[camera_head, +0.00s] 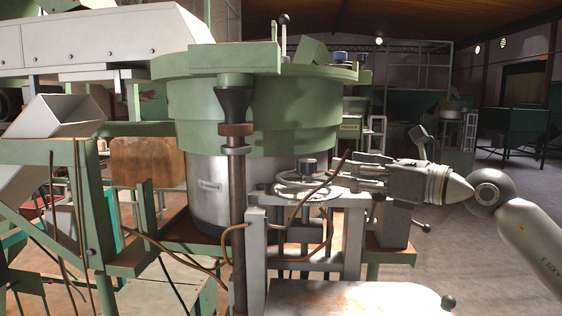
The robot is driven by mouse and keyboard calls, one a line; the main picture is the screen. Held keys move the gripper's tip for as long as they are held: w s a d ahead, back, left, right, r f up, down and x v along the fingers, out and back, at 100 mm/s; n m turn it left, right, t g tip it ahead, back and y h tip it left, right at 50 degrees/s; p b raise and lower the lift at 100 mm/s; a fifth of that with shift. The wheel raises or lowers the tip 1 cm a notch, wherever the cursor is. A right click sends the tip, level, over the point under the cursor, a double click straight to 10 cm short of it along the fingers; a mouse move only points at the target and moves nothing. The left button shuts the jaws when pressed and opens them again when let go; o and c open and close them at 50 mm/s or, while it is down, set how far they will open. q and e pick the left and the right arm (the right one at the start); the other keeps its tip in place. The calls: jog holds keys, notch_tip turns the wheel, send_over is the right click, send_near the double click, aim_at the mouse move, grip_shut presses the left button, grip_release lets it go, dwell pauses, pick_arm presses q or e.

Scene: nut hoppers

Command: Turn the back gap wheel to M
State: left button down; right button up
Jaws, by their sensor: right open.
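A pale metal handwheel (288,189) with a dark knob at its hub lies flat on top of a grey frame, in front of the silver and green drum. No letter or pointer on the wheel can be read from here. My right gripper (342,176) comes in from the right, its fingers pointing left, open at the wheel's right edge. The fingers overlap the rim in the picture; I cannot tell whether they touch it. They hide part of the right rim. My left gripper is not in view.
The green-topped drum (240,120) stands close behind the wheel. A dark vertical post (237,210) stands left of it, and thin brown cables loop around the frame. A pale panel (350,299) lies in front. The floor at right is open.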

aim_at(309, 160)
jog(key=p+x, duration=0.1)
jog(key=x, duration=0.1)
jog(key=p+x, duration=0.1)
jog(key=x, duration=0.1)
jog(key=p+x, duration=0.1)
jog(key=x, duration=0.1)
jog(key=shift+r+p, duration=0.25)
jog(key=shift+p, duration=0.15)
jog(key=p+x, duration=0.1)
jog(key=x, duration=0.3)
jog(key=shift+a+f+p, duration=0.1)
jog(key=shift+a+p, duration=0.2)
jog(key=shift+p, duration=0.05)
jog(key=shift+w+a+f, duration=0.15)
jog(key=shift+w+a, duration=0.05)
jog(key=shift+w, duration=0.05)
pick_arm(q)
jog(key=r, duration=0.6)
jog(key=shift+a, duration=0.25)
pick_arm(e)
jog(key=c, duration=1)
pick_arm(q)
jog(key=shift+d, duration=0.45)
